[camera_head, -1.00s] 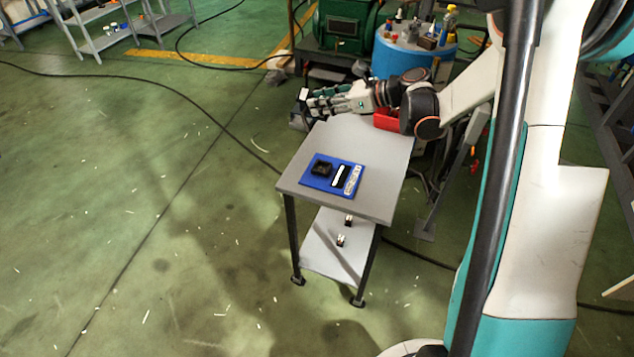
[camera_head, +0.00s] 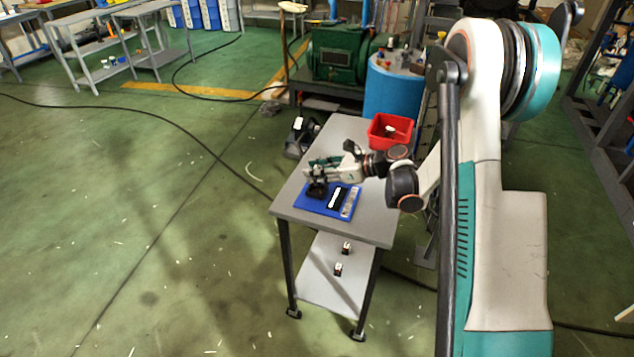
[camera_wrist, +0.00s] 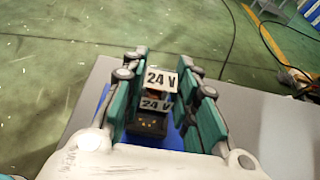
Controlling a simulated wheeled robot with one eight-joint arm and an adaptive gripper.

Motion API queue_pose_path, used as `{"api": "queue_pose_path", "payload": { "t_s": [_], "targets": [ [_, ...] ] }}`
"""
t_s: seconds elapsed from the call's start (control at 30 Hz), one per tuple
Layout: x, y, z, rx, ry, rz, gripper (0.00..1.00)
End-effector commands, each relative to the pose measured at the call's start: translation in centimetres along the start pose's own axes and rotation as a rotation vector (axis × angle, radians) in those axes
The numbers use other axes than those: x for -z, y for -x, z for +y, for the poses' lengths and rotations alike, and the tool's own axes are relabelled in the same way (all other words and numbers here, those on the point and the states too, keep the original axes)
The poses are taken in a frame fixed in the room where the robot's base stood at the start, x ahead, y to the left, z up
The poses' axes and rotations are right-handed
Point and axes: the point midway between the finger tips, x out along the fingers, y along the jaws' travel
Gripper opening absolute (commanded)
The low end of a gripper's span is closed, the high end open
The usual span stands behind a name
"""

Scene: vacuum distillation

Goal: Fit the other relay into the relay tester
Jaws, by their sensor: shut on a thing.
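The relay tester is a blue plate (camera_head: 313,205) on the small grey table, with a black socket block (camera_head: 316,191) at its left and a dark strip and pale label at its right. My gripper (camera_head: 310,173) is low over the socket block. In the wrist view its teal fingers are shut on a relay (camera_wrist: 160,79) with a white "24 V" label. Just below that label is a second, shaded "24 V" label (camera_wrist: 155,103), above the black socket block (camera_wrist: 150,125) with small orange contacts. I cannot tell whether the held relay touches the socket.
Two small black-and-white parts (camera_head: 346,248) (camera_head: 338,269) lie on the lower shelf (camera_head: 322,290). A red bin (camera_head: 378,137) stands at the table's back right. A dark device (camera_head: 300,138) is beyond the back left. The tabletop (camera_head: 375,225) is clear in front of the tester.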

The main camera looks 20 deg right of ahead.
Motion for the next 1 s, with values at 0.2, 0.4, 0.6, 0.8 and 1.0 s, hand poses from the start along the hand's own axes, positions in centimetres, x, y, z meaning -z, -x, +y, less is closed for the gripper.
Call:
{"api": "queue_pose_path", "payload": {
  "t_s": [0.2,0.4,0.6,0.8,1.0],
  "targets": [
    [3.1,-1.3,0.0,0.000,0.000,0.000,0.03],
    [3.1,-1.3,0.0,0.000,0.000,0.000,0.03],
    [3.4,-1.4,0.0,0.000,0.000,0.000,0.03],
    [3.4,-1.4,0.0,0.000,0.000,0.000,0.48],
    [3.3,-1.4,0.0,0.000,0.000,0.000,0.48]
  ]
}}
